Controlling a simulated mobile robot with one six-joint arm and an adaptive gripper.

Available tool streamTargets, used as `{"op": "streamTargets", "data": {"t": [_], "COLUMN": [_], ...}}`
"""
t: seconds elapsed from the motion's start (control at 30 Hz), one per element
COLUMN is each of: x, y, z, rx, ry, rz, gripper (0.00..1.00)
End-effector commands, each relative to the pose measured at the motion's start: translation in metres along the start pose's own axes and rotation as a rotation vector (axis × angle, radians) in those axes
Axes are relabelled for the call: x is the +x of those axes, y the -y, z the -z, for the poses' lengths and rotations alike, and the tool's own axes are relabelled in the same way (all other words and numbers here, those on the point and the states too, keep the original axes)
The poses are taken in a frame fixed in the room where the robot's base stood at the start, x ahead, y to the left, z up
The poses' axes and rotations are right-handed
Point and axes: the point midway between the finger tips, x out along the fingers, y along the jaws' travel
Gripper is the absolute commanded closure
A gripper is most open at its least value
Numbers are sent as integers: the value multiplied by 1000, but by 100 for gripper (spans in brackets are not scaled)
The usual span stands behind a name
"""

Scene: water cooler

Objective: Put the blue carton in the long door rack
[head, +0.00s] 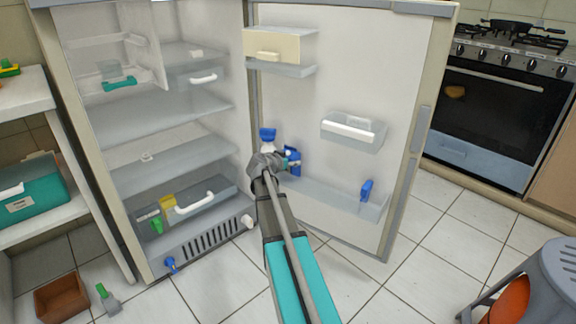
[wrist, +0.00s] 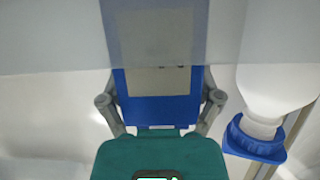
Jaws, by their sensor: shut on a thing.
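The blue carton (wrist: 160,108), with a beige panel, is between the two fingers of my gripper (wrist: 160,107) in the wrist view. My gripper is shut on it. A translucent grey strip crosses the top of that view, and part of the carton shows dimly through it. In the head view my gripper (head: 267,163) is at the left end of the long door rack (head: 325,198), low on the open fridge door. Blue at its right side (head: 291,160) looks like the carton, mostly hidden by the gripper. I cannot tell whether the carton touches the rack floor.
A white bottle with a blue cap (wrist: 255,137) stands close beside the gripper; its cap also shows in the head view (head: 267,134). A small blue item (head: 366,190) is at the rack's right end. A smaller door bin (head: 352,131) is above. The rack's middle looks clear.

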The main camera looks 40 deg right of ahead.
Motion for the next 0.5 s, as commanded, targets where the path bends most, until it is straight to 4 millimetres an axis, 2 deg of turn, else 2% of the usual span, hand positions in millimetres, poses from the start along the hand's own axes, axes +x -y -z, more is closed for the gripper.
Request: {"op": "streamTargets", "data": {"t": [0.4, 0.43, 0.5], "x": [2, 2, 1], "y": [0, 0, 0], "z": [-2, -2, -2], "rx": [0, 0, 0], "ry": [-1, 0, 0], "rz": [0, 0, 0], "gripper": [79, 16, 3]}}
